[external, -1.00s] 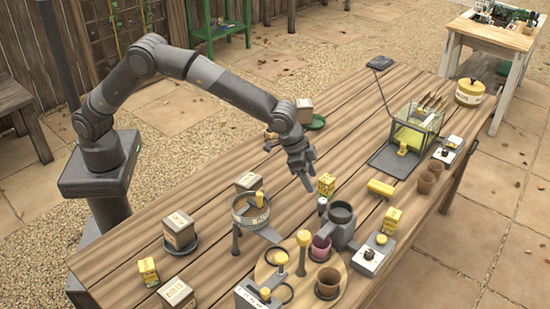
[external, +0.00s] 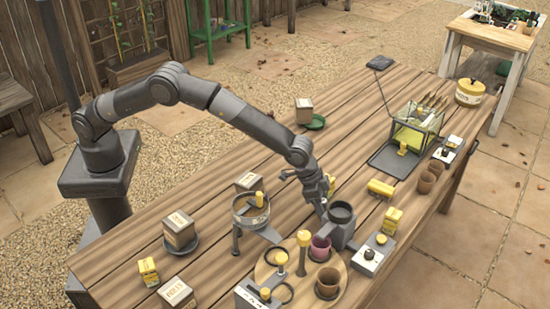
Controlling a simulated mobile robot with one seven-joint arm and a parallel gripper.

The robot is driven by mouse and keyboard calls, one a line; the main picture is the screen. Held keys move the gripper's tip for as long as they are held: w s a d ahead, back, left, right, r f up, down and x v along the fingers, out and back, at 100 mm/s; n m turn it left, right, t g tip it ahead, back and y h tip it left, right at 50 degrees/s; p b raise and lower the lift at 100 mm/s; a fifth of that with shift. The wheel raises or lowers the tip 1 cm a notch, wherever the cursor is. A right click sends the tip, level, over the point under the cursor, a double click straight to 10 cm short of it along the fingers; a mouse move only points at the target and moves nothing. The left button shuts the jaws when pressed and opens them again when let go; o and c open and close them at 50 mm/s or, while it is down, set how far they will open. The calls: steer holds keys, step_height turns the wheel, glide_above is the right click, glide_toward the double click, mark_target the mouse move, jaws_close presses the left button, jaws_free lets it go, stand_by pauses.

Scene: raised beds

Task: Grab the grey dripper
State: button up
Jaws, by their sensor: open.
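A dark grey cup-shaped vessel (external: 342,213) with an open round top stands near the middle of the table. A small dark upright piece just left of it, seen earlier, is now mostly hidden by my gripper. I cannot tell for sure which of these two is the grey dripper. My gripper (external: 322,207) points down, with its fingertips low beside the vessel's left side, around or in front of the small piece. It is open. Whether the fingers touch anything cannot be made out.
A yellow box (external: 331,185) stands close behind my gripper. A ring stand (external: 251,209) is to the left. A round wooden board (external: 265,270) with pots and yellow-topped pieces lies in front. A grey switch box (external: 371,256) is at the right. Bare planks (external: 340,130) lie behind.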

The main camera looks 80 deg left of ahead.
steer(key=shift+w+f, duration=0.15)
steer(key=shift+f, duration=0.15)
steer(key=c, duration=1)
